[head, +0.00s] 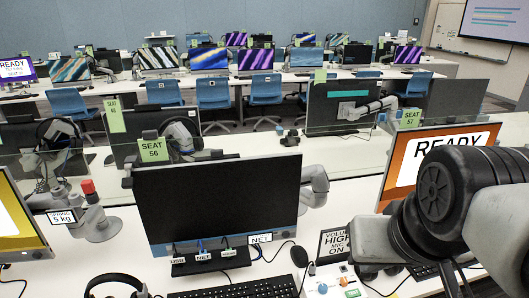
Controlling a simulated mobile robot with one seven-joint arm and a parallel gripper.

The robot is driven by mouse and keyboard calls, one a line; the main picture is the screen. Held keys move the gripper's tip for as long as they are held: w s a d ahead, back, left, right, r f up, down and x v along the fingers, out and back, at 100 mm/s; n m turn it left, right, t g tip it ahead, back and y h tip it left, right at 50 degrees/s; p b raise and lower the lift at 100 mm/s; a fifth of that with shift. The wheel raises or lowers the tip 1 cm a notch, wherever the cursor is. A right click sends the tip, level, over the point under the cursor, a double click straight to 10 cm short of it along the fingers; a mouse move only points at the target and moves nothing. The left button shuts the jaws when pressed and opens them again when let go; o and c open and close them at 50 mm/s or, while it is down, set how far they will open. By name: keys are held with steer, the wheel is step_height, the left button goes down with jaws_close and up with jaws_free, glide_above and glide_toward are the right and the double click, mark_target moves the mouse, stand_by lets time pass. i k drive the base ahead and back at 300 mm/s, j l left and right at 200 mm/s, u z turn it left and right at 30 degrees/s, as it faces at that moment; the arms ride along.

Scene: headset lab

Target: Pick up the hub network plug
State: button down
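A small black hub (212,266) sits at the foot of the dark monitor (218,195) at the seat 56 desk. Its label strip reads USB, NET and, less clearly, AUDIO. A small blue plug (202,245) with a cable stands at the hub's NET label; it is too small to tell how far it is seated. A separate NET sign (260,238) is at the monitor's lower right, with a cable below it. My arm fills the right side of the picture, well right of the hub. My gripper's fingers do not show.
A control box (331,283) with knobs stands to the right.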

mark_target(203, 256)
steer(key=u, duration=1.15)
steer(key=i+j+z, duration=0.1)
steer(key=i+j, duration=0.1)
steer(key=i, duration=0.1)
